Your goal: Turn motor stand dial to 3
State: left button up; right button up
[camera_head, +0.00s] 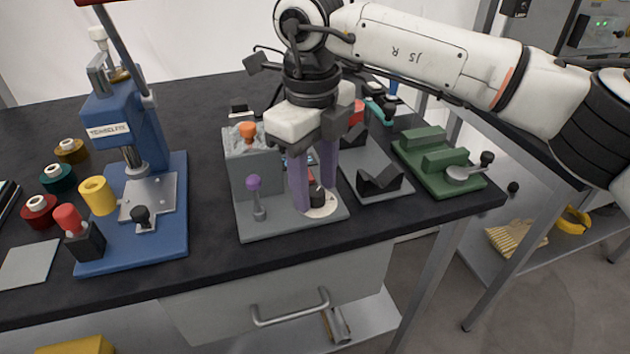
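The grey motor stand (280,226) stands near the table's front edge, with a purple-knobbed lever (256,192) at its front left. Its dial (317,198) has a black knob on a pale round plate at the front right of the base. My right gripper (314,196) points down over the stand, with one purple finger on each side of the black knob. Whether the fingers touch the knob cannot be told. The gripper hides the stand's middle part, and the dial's marks are too small to read. My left gripper is not in view.
A blue press (120,128) stands left, with several coloured spools (56,178) beside it. A grey plate with black V-blocks (376,180) sits close right of the stand, then a green fixture (438,160). The table's front edge is close below the stand.

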aim_at(313, 192)
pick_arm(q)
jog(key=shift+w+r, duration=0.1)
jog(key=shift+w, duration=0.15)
pick_arm(e)
jog(key=shift+r, duration=0.2)
pick_arm(q)
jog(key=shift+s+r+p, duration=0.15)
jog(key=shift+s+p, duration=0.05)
jog(key=shift+p, duration=0.15)
pick_arm(e)
notch_tip(313, 192, up, 10)
jog(key=shift+s+a, duration=0.15)
jog(key=shift+s, duration=0.05)
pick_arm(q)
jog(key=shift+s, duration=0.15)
pick_arm(e)
jog(key=shift+s+f, duration=0.1)
jog(key=shift+f, duration=0.05)
